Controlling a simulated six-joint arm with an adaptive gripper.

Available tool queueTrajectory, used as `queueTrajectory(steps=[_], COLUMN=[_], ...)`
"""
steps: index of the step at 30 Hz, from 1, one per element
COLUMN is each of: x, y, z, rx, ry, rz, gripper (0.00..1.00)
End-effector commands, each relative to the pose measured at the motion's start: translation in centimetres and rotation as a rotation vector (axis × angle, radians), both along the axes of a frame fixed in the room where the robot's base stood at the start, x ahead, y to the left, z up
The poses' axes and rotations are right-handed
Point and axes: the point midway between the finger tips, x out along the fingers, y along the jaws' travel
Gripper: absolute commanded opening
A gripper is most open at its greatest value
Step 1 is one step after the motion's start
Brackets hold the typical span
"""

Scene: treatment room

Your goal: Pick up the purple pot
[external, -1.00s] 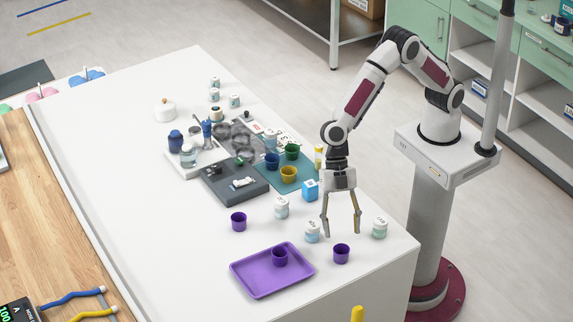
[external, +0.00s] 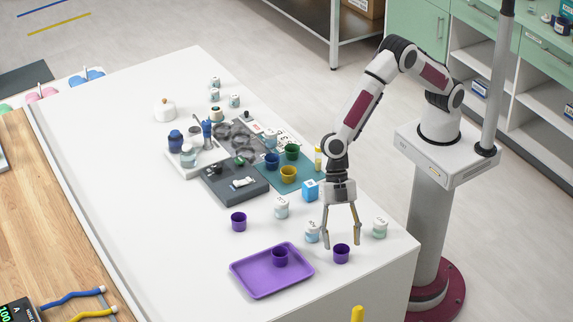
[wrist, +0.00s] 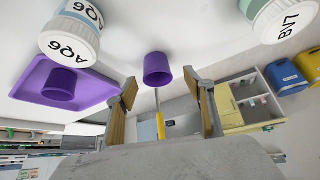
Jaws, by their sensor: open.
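Three purple pots are in the external view. One purple pot (external: 341,253) stands near the table's front right edge, just below my gripper. It also shows in the wrist view (wrist: 158,69), ahead of and between my fingers. Another purple pot (external: 280,256) stands in the purple tray (external: 250,286), also in the wrist view (wrist: 60,84). A third purple pot (external: 238,221) stands on the table behind the tray. My gripper (external: 341,244) is open and empty, pointing down, its fingertips close above the front right pot. I cannot tell whether they reach its rim.
White-capped jars flank the gripper: one (external: 312,232) to its left, labelled AQ6 in the wrist view (wrist: 76,28), and one (external: 379,228) to its right, labelled BV7 (wrist: 278,18). The table's front left is clear.

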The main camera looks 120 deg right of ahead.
Motion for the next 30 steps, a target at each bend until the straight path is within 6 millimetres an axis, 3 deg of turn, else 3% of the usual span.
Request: queueTrajectory(steps=[12,30], x=[1.1,1.2], y=[1.6,1.8], z=[-3.2,-3.5], rx=[-0.001,-0.001], ry=[0.000,0.000], rz=[0.000,0.000], gripper=[0.53,0.53])
